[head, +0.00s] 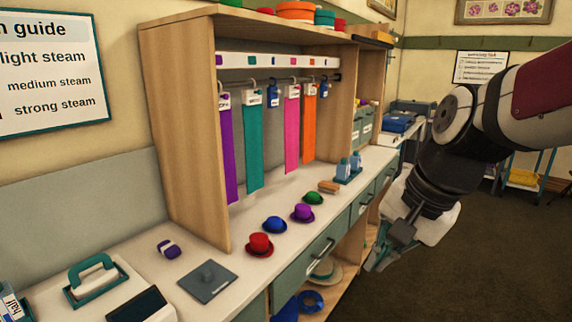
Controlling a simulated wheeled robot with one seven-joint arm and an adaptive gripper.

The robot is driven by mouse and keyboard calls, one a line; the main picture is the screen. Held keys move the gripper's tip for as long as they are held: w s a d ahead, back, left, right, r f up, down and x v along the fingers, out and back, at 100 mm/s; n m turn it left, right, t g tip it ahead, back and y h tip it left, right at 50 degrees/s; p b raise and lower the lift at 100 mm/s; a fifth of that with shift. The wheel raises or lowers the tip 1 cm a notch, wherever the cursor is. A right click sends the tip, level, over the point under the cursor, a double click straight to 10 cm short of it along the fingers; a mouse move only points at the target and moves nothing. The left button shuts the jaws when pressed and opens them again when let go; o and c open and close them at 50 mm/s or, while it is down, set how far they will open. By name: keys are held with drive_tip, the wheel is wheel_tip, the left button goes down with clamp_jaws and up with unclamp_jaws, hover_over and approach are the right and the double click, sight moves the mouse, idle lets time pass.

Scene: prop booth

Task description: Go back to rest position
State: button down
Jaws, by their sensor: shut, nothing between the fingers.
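My gripper (385,251) hangs at the right of the head view, in front of the counter's drawers and pointing down and to the left. Its fingers are together and hold nothing. My arm comes in from the right edge. The gripper is apart from the small hats on the counter (228,262). These are a red hat (260,245), a blue hat (274,225), a purple hat (303,212) and a green hat (313,198), standing in a diagonal row.
A wooden cubby (183,135) has coloured strips hanging from a rail. A grey plate (208,281), a purple roll (169,248) and a green-handled steamer (96,280) are on the near counter. A drawer handle (319,250) sticks out near the gripper. Open floor (470,265) lies right.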

drive_tip(key=s+d+r+n+h+p, duration=0.1)
drive_tip(key=s+n, duration=0.3)
drive_tip(key=s, duration=0.4)
drive_tip(key=s+d+r+n+t+h+p, duration=0.1)
drive_tip(key=s+d+r+n+p, duration=0.1)
drive_tip(key=s, duration=0.7)
drive_tip(key=shift+d+n, duration=0.7)
drive_tip(key=shift+n, duration=0.4)
